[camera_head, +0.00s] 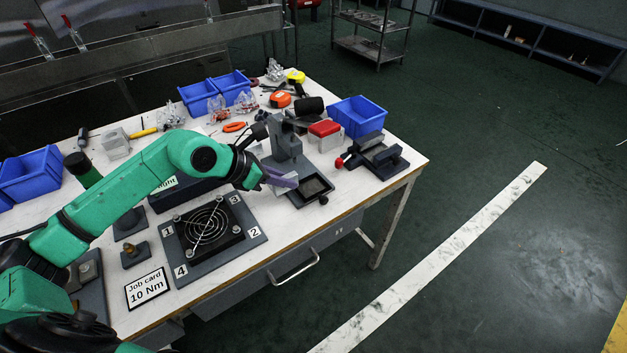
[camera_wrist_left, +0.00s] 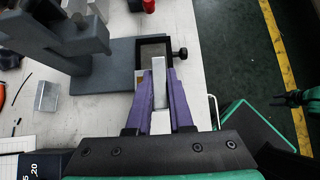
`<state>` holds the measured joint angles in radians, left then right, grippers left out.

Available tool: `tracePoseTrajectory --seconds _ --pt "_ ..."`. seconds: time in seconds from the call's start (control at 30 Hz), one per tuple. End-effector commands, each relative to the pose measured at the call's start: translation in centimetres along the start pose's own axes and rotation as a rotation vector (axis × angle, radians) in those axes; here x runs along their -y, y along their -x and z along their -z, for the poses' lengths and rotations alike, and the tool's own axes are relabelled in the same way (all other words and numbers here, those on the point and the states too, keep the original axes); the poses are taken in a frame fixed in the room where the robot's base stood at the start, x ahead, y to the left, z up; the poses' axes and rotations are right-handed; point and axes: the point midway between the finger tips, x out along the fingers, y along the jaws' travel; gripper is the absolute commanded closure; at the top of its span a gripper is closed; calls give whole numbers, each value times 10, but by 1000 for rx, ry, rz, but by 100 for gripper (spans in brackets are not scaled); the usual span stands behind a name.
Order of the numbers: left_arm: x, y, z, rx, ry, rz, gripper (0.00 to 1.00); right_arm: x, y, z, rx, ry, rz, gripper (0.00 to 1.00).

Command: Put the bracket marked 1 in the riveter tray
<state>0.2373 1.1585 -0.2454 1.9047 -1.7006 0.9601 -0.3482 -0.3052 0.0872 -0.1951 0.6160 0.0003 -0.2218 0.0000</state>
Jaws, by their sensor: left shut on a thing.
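My left gripper (camera_head: 293,181) has purple fingers and is shut on a pale grey metal bracket (camera_wrist_left: 159,92), which shows between the fingers in the left wrist view. No number can be read on it. The riveter (camera_head: 287,142) is a grey machine on the bench. Its dark, shallow riveter tray (camera_head: 314,187) lies at its front; the tray also shows in the wrist view (camera_wrist_left: 153,50), just beyond the fingertips. The fingertips are at the tray's near left side in the head view; I cannot tell their height above it. A green and black part at the wrist view's right edge may be my right gripper.
A fan on a plate (camera_head: 253,232) with numbered corners is in front of the gripper. A grey clamp fixture (camera_head: 383,160) stands right of the tray. Blue bins (camera_head: 357,115) and tools lie behind. Another small metal piece (camera_wrist_left: 47,96) lies left of the riveter base.

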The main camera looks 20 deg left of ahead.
Motion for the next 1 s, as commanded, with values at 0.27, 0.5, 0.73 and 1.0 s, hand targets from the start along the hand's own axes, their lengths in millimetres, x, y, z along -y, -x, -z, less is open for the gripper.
tracePoseTrajectory --seconds 0.27,0.5,0.73,1.0 --pt "0 -37 16 11 2 0 100 6 9 11 -18 2 9 50" --pt "0 -61 -5 5 2 1 100 10 16 11 -17 2 14 50" --pt "2 -89 -27 -1 3 4 100 9 29 10 -14 2 13 50" --pt "1 -95 -18 -3 -1 1 65 4 28 9 -11 3 6 50"
